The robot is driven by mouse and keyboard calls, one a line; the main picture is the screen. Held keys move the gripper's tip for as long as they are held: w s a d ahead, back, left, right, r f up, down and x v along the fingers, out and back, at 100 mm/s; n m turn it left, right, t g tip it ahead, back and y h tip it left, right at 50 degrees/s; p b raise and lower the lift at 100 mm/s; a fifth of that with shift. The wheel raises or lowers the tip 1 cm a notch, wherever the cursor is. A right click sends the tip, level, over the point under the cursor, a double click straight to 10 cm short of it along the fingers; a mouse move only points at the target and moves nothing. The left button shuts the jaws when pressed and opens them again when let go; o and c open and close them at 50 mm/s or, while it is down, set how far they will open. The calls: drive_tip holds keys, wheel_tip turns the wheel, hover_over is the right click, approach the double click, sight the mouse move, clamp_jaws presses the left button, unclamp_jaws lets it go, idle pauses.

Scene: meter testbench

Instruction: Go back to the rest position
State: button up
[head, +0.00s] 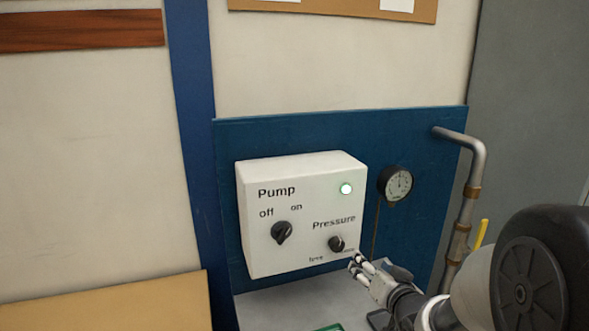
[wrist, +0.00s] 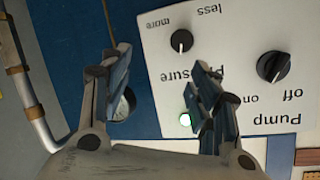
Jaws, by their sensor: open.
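My gripper (head: 361,267) is open and empty in front of the lower right corner of the white pump box (head: 262,262). Its spread fingers also show in the wrist view (wrist: 161,66), where the picture is upside down. The black pressure knob (head: 336,243) is just up and left of the fingertips in the head view. In the wrist view the pressure knob (wrist: 181,41) stands clear of the fingers. The black pump switch (head: 281,232) is further left, under the "off" and "on" labels. The round lamp (head: 346,189) glows pale green.
A round gauge (head: 396,184) hangs right of the box on the blue panel (head: 300,132); a finger partly hides it in the wrist view. A metal pipe (head: 477,165) with a yellow handle (head: 481,233) runs down the right. A tan surface (head: 110,306) lies lower left.

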drive_tip(key=s+a+r+n+g, duration=0.1)
drive_tip(key=s+g, duration=0.2)
drive_tip(key=s, duration=0.8)
drive_tip(key=s+a+r+n+g+h, duration=0.1)
drive_tip(key=s+a+g, duration=0.1)
drive_tip(key=s, duration=0.9)
drive_tip(key=s+a+r+n+g, duration=0.1)
drive_tip(key=s+g, duration=0.3)
drive_tip(key=s, duration=0.8)
drive_tip(key=shift+a+r+n+g, duration=0.25)
drive_tip(key=shift+a+n+g, duration=0.05)
drive_tip(key=shift+a+n, duration=0.15)
